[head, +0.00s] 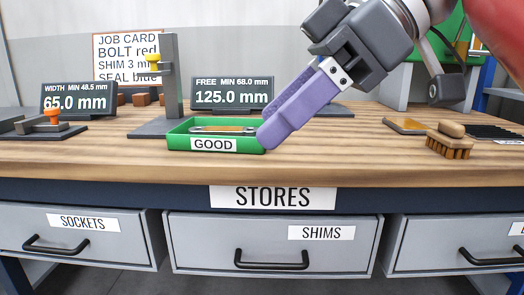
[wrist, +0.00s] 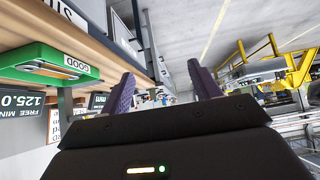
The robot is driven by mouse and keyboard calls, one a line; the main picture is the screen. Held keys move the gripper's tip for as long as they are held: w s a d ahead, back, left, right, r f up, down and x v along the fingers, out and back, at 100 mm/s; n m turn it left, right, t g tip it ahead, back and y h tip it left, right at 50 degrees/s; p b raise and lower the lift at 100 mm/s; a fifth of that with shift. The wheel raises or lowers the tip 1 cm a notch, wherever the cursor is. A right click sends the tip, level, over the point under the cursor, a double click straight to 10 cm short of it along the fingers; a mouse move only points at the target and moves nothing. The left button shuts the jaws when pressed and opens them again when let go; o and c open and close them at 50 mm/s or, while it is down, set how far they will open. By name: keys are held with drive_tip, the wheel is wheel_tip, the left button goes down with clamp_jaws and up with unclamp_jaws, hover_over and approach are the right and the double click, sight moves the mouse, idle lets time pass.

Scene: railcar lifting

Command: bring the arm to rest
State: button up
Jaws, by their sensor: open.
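My gripper (head: 277,134) hangs at the front right corner of the green GOOD tray (head: 176,139) in the head view. Its two purple fingers nearly overlap there and slant down to the left. In the wrist view my gripper (wrist: 161,74) has its fingers well apart with nothing between them. A flat part with metal ends and a brownish middle (head: 222,129) lies in the tray. The tray also shows at the left of the wrist view (wrist: 80,68), apart from the fingers. Whether a finger touches the tray's corner in the head view, I cannot tell.
A gauge stand (head: 171,80) and a 125.0 mm display (head: 232,97) stand behind the tray. A 65.0 mm display (head: 78,98) is at left. A brush (head: 450,141) and a brown-topped flat pad (head: 407,125) lie right. The closed SHIMS drawer (head: 215,252) is below.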

drive_tip(key=d+f+m+t+h, duration=0.2)
drive_tip(key=d+f+m+h, duration=0.2)
drive_tip(key=f, duration=1.3)
drive_tip(key=w+d+f+m+t+h+p, duration=0.1)
drive_tip(key=d+f+m+t+h, duration=0.2)
drive_tip(key=d+f+m, duration=0.6)
wheel_tip(320, 180, down, 10)
drive_tip(key=m+h, duration=0.2)
drive_tip(key=m, duration=0.2)
drive_tip(key=shift+r, duration=0.2)
